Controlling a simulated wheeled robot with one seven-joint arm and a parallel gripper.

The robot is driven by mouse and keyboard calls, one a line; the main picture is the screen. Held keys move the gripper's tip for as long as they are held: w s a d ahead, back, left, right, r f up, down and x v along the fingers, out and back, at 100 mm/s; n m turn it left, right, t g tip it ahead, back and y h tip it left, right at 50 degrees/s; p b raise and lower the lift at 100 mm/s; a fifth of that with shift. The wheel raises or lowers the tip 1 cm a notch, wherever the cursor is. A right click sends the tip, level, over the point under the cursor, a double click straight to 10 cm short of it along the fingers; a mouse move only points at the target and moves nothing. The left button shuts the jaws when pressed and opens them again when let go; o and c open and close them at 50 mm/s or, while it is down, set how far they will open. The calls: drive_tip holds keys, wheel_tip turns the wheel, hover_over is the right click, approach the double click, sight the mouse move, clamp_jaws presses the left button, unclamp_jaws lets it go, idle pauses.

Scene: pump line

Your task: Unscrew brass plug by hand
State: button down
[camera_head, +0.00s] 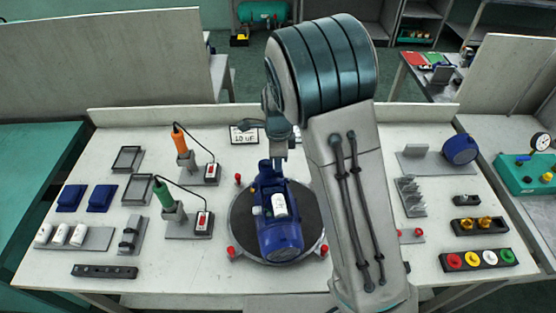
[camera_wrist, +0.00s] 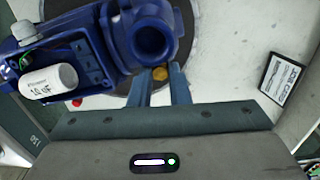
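The blue pump (camera_head: 278,235) lies on a round dark turntable (camera_head: 240,215) in the middle of the bench. It also fills the upper left of the wrist view (camera_wrist: 115,45). The brass plug (camera_wrist: 160,73) shows as a small yellow piece just below the pump's round port. My gripper (camera_wrist: 161,77) is at the pump's far end, with one finger on each side of the plug. The fingers appear shut on the plug, with no clear gap beside it. In the head view the arm and pump hide the fingertips and plug.
A white capacitor (camera_wrist: 48,82) sits in the pump's open box. Two corded tools (camera_head: 184,155) stand to the left. Brass fittings (camera_head: 484,223) and coloured rings (camera_head: 472,260) lie right. Red clamps (camera_head: 232,252) edge the turntable.

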drive_tip(key=n, duration=0.2)
drive_tip(key=shift+s+f+n+b, duration=0.15)
drive_tip(key=shift+s+n+b, duration=0.05)
drive_tip(key=shift+n+b, duration=0.15)
drive_tip(key=shift+s, duration=0.1)
drive_tip(key=shift+n+b, duration=0.3)
drive_tip(key=shift+n, duration=1.25)
drive_tip(key=shift+r+n+b, duration=0.2)
drive_tip(key=shift+n+b, duration=0.15)
drive_tip(key=shift+n, duration=0.65)
